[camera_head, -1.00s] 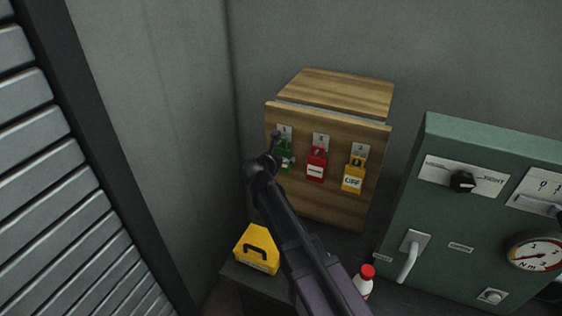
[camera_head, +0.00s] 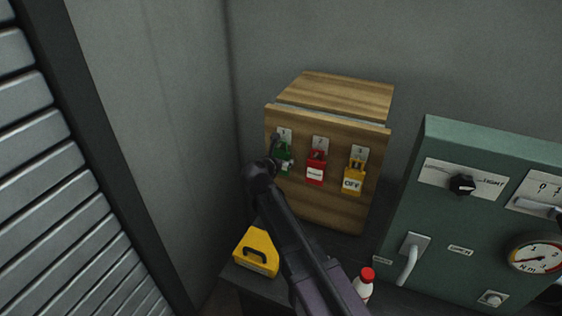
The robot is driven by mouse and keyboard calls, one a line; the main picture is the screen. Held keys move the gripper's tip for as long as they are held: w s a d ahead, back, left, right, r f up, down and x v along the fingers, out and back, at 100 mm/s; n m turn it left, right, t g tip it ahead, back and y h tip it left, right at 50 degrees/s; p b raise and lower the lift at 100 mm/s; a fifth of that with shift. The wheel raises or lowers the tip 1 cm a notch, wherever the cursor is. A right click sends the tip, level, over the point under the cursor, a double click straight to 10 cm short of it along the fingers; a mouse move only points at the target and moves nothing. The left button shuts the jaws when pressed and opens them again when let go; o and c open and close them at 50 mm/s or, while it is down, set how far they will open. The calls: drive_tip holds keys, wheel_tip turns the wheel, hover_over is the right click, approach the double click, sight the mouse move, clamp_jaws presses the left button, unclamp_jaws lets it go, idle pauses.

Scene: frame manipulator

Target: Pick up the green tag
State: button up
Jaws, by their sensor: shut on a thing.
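The green tag (camera_head: 284,161) is on the left of the front of a wooden box, under a small white label marked 1. My gripper (camera_head: 277,155) is at the tag and is shut on it. The gripper and arm cover the tag's left and lower parts. I cannot tell whether the tag still touches its hook.
The wooden box (camera_head: 330,199) also bears a red tag (camera_head: 316,168) and a yellow OFF tag (camera_head: 353,177). A yellow case (camera_head: 256,251) stands below left, a red-capped white bottle (camera_head: 364,287) below right. A green control panel (camera_head: 450,215) with knob, handle and gauge is at right.

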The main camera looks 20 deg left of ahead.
drive_tip(key=shift+r, duration=0.1)
drive_tip(key=shift+r+p, duration=0.6)
drive_tip(key=shift+p, duration=0.1)
drive_tip(key=shift+s+r, duration=0.15)
drive_tip(key=shift+s, duration=0.1)
drive_tip(key=s+a, duration=0.1)
drive_tip(key=s, duration=1.6)
drive_tip(key=shift+s+a, duration=0.2)
drive_tip(key=shift+s, duration=0.05)
drive_tip(key=shift+r+p, duration=0.35)
drive_tip(key=shift+p, duration=0.2)
drive_tip(key=shift+r+p, duration=0.3)
drive_tip(key=shift+s, duration=0.1)
